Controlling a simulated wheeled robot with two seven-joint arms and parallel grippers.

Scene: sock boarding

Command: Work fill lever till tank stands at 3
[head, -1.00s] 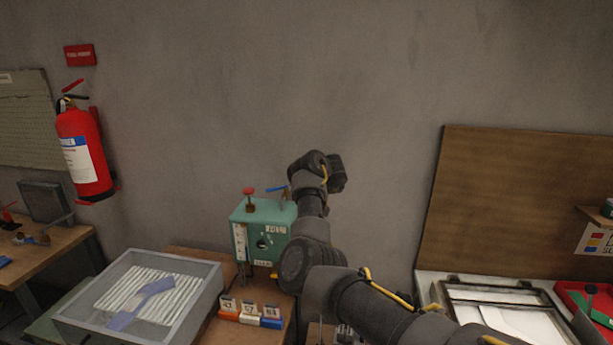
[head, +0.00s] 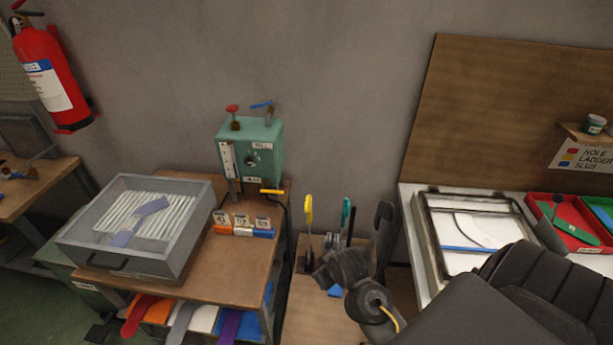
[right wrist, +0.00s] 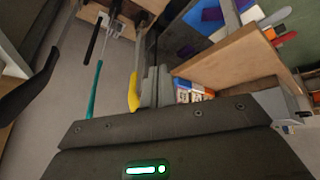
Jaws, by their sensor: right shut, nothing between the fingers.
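The green fill tank (head: 262,147) stands on the wooden bench against the wall. A pale sight gauge (head: 227,160) is on its front left; the level is too small to read. On top are a red knob (head: 232,109) and a blue-handled lever (head: 262,104). A yellow-handled part (head: 272,191) sticks out at its lower right. My right gripper (head: 322,278) is low, to the right of the bench and apart from the tank. In the right wrist view, its grey fingers (right wrist: 153,88) are shut and empty. My left gripper is not in view.
A grey tray (head: 190,237) with white rods and a bluish sock, and labelled blocks (head: 243,230), share the bench. Yellow (head: 308,212) and teal (head: 346,213) handled tools stand near my right gripper. A light-topped frame (head: 480,230) and red tray (head: 565,230) are at right.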

